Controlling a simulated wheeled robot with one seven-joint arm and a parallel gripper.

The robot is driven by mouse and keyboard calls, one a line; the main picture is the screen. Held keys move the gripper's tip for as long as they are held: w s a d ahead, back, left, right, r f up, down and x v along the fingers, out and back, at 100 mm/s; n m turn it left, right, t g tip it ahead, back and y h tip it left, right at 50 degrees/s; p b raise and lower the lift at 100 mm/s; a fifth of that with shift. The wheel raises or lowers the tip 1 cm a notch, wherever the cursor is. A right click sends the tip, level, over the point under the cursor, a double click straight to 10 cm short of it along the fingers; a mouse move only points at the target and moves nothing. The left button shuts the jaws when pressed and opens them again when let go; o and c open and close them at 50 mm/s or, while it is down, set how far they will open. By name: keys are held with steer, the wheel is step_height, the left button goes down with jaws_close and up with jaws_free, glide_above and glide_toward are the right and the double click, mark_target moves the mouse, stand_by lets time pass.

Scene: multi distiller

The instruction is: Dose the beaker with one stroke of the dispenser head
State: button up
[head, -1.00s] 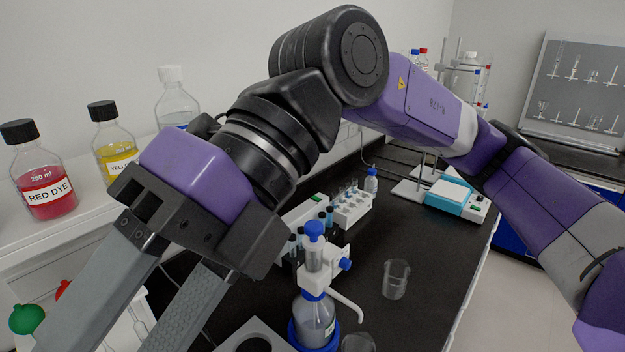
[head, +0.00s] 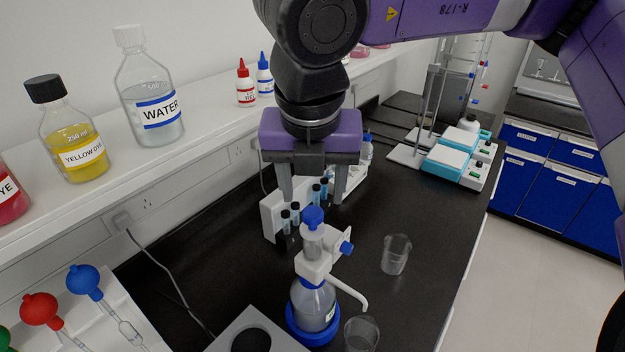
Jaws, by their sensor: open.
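The bottle-top dispenser stands upright on the black bench, with a clear bottle (head: 313,306) in a blue base ring and a white body. Its blue dispenser head (head: 312,217) is at the top. The white spout (head: 349,292) points down to the right, toward a clear beaker (head: 361,334) at the bottom edge, partly cut off. A second clear beaker (head: 396,254) stands farther right on the bench. My gripper (head: 312,200) points down with its fingers apart, one on each side of the blue head in the picture. It looks empty; whether it touches the head cannot be told.
A shelf holds the WATER bottle (head: 152,100) and dye bottles. Bare bench lies right of the second beaker.

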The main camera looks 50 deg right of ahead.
mark_target(313, 211)
steer(key=b+x, duration=0.1)
steer(key=x, duration=0.5)
steer(key=shift+f, duration=0.35)
jaws_close()
